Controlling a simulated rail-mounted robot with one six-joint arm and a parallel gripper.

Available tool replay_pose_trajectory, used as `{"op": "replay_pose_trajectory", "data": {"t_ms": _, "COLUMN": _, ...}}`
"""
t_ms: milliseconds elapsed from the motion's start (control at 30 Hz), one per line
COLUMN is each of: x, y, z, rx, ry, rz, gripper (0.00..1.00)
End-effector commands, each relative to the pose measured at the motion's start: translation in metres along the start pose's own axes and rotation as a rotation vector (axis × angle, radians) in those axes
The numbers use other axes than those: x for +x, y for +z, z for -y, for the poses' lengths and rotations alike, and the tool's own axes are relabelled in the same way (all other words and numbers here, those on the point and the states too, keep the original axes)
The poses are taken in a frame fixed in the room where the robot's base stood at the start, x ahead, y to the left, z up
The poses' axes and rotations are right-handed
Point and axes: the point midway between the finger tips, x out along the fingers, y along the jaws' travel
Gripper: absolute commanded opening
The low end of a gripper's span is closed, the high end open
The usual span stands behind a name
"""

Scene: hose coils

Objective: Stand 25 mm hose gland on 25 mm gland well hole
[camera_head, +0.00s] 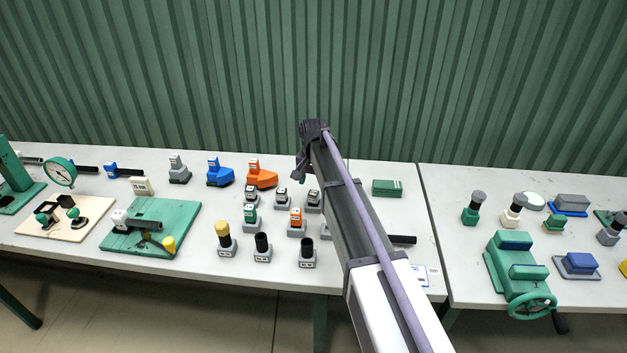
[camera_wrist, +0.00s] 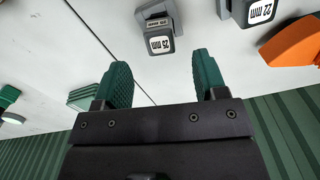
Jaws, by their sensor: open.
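My gripper (camera_head: 302,172) is high over the table's back part in the head view. In the wrist view my gripper (camera_wrist: 162,62) is open, with two green finger pads apart and nothing between them. A grey block with a dark label-faced top (camera_wrist: 160,42) lies just beyond the fingertips; its small number is hard to read. In the head view, several small grey labelled blocks, such as this one (camera_head: 281,198), stand in a cluster left of my arm. Their labels are too small to read, so I cannot tell which is the 25 mm gland or well.
Grey (camera_head: 178,170), blue (camera_head: 219,172) and orange (camera_head: 261,175) pieces stand behind the cluster. Yellow-topped (camera_head: 226,238) and black-topped (camera_head: 262,246) pieces stand in front. A green plate (camera_head: 180,212) lies left. A green box (camera_head: 386,187) sits right of my arm.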

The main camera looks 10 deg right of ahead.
Motion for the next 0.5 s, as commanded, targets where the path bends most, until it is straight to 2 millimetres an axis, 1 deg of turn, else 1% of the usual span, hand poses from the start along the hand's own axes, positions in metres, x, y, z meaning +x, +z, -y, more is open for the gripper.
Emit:
{"op": "replay_pose_trajectory", "data": {"t_ms": 33, "x": -0.004, "y": 0.000, "z": 0.000, "rx": 0.000, "ry": 0.000, "rz": 0.000, "gripper": 0.66}}
{"op": "replay_pose_trajectory", "data": {"t_ms": 300, "x": -0.015, "y": 0.000, "z": 0.000, "rx": 0.000, "ry": 0.000, "rz": 0.000, "gripper": 0.66}}
{"op": "replay_pose_trajectory", "data": {"t_ms": 500, "x": -0.017, "y": 0.000, "z": 0.000, "rx": 0.000, "ry": 0.000, "rz": 0.000, "gripper": 0.66}}
